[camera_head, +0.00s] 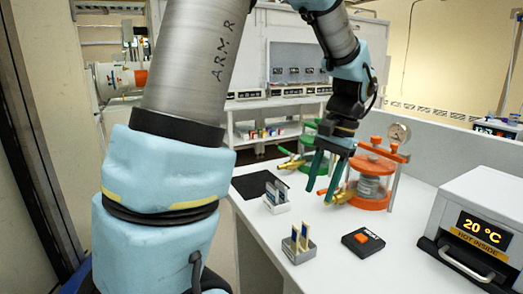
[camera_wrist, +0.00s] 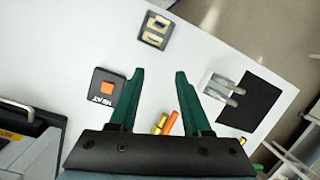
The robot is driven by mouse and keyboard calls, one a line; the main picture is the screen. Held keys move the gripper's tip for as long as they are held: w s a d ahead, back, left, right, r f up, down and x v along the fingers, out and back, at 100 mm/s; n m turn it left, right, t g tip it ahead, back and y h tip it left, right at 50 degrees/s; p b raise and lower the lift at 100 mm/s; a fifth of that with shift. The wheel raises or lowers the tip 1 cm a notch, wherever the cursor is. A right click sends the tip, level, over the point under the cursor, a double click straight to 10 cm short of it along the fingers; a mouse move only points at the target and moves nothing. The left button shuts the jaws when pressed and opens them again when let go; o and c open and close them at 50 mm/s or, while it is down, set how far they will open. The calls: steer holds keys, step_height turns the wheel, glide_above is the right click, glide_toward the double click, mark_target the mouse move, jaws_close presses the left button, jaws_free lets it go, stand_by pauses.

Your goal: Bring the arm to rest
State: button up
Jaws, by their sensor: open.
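My arm reaches over the white table from above. My gripper (camera_head: 324,180) has two long green fingers that point down, apart and with nothing between them. In the head view it hangs in front of the orange-lidded jar (camera_head: 374,163), which it partly covers. In the wrist view my gripper (camera_wrist: 165,90) shows its fingers spread over bare white table. Between the finger bases, an orange and a brass-coloured part show beyond the gripper.
A black pad with an orange button (camera_head: 363,241) and a small slotted holder (camera_head: 298,245) stand at the front. A rack (camera_head: 277,195) sits near a black mat (camera_head: 252,184). A heater box reading 20 °C (camera_head: 482,228) stands right. A green-fitted jar (camera_head: 300,152) stands behind.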

steer(key=s+a+f+n+t+h, duration=0.1)
steer(key=a+f+n, duration=0.2)
steer(key=a, duration=0.7)
steer(key=a+f+n+t+h, duration=0.1)
steer(key=a+f+n, duration=0.2)
steer(key=a, duration=0.7)
steer(key=shift+s+f+n+h, duration=0.35)
steer(key=shift+n+h, duration=0.05)
steer(key=shift+n, duration=0.4)
